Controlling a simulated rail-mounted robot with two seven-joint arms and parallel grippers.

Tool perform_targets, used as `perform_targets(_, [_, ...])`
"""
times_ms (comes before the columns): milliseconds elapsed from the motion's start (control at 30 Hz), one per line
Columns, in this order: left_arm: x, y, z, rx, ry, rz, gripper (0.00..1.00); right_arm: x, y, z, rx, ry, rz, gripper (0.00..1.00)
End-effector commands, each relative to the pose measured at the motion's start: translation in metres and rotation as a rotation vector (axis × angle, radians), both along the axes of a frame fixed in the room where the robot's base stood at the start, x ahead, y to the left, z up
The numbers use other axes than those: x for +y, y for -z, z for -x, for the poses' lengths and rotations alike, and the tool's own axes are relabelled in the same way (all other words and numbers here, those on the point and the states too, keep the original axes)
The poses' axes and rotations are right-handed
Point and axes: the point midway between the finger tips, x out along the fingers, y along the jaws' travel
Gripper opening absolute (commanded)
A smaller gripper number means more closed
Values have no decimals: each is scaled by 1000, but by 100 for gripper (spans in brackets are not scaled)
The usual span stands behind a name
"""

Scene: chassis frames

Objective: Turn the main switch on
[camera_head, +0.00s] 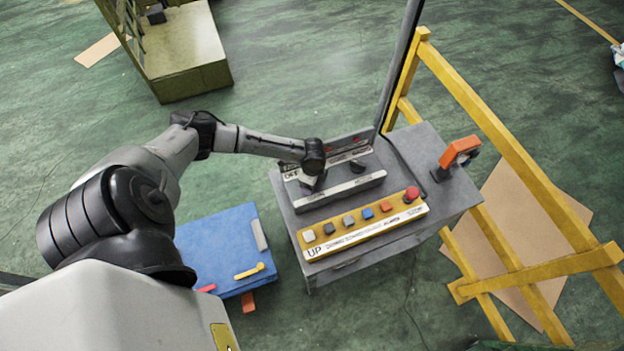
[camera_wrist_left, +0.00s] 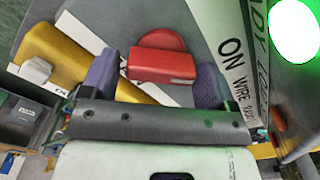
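The main switch shows in the left wrist view as a red handle (camera_wrist_left: 160,66) with a rounded red piece behind it, near a white strip lettered "ON". My left gripper (camera_wrist_left: 156,72) has its two purple-grey fingers spread, one on each side of the red handle. I cannot tell whether they touch it. In the head view my left gripper (camera_head: 312,184) is over the left end of the grey switch panel (camera_head: 350,190) and hides the red handle. A dark switch (camera_head: 357,166) sits further right on this panel. My right gripper is not in view.
A yellow button panel (camera_head: 365,225) with a red mushroom button (camera_head: 411,193) lies in front. An orange-handled device (camera_head: 459,152) stands on the cabinet's right. A yellow barrier (camera_head: 490,115) is behind it. A blue box (camera_head: 222,240) is left. A green light (camera_wrist_left: 295,30) glows.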

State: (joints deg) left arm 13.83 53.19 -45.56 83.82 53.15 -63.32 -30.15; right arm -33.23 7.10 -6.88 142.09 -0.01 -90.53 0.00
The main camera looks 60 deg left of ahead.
Motion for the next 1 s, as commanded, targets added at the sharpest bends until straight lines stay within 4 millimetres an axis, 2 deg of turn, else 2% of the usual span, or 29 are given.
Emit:
perform_targets(100, [0, 0, 0, 1, -1, -1, 89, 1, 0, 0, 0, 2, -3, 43])
perform_targets(300, [1, 0, 0, 1, -2, -1, 89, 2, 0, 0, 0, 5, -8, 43])
perform_targets(467, [2, -11, 0, -2, -1, -1, 89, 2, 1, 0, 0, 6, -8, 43])
perform_targets(1000, [1, -108, 0, -2, 0, -2, 89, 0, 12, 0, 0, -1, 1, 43])
